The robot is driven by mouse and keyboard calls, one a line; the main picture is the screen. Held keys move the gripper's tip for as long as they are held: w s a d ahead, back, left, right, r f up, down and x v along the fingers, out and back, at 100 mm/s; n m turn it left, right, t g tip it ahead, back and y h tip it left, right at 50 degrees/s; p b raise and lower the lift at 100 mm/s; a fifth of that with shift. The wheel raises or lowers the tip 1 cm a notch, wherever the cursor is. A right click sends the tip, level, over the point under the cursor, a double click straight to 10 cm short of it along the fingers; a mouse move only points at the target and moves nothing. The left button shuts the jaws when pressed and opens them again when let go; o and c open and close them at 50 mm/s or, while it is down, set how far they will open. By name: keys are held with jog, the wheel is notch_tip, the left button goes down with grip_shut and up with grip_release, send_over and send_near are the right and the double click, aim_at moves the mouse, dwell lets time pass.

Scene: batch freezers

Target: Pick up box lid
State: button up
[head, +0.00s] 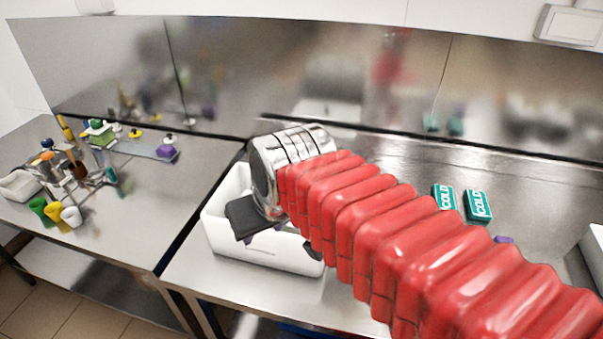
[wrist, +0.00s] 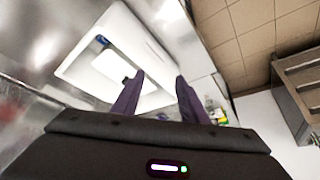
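A white box (head: 265,249) stands on the metal table near its front left corner, partly hidden behind my arm. In the wrist view the white box (wrist: 150,45) fills the upper middle, with a paler white panel (wrist: 112,66) and a small dark blue item (wrist: 102,41) within its outline. I cannot tell whether the panel is the box lid. My gripper (wrist: 160,78) is over the box, its two purple fingers apart with nothing visible between them. In the head view my arm and wrist hide most of the fingers and part of the box.
Two teal packs marked COLD (head: 444,197) (head: 478,205) lie on the table to the right. A left table (head: 130,238) holds several cups, tools and coloured items. A metal back wall (head: 330,80) runs behind. A white object (head: 594,250) stands at the right edge.

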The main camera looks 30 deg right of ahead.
jog(key=w+d+r+m+h, duration=0.1)
jog(key=w+d, duration=0.5)
jog(key=w, duration=0.2)
jog(key=w+d+m, duration=0.1)
jog(key=w+d, duration=0.4)
jog(key=w, duration=0.4)
jog(key=w+d+f+m, duration=0.1)
jog(key=w+d+f, duration=0.1)
jog(key=w+d, duration=0.2)
jog(key=w+d+f+g, duration=0.1)
jog(key=w+d+f, duration=0.2)
jog(key=d, duration=0.4)
jog(key=w+d+f+m, duration=0.1)
jog(key=w+d+f, duration=0.2)
jog(key=d, duration=0.3)
jog(key=shift+w+d+m+h, duration=0.3)
jog(key=shift+w+h, duration=0.1)
jog(key=shift+w, duration=0.45)
jog(key=shift+f, duration=0.1)
jog(key=x, duration=0.8)
jog(key=shift+a+f, duration=0.1)
jog(key=shift+f, duration=0.15)
jog(key=shift+x, duration=2.6)
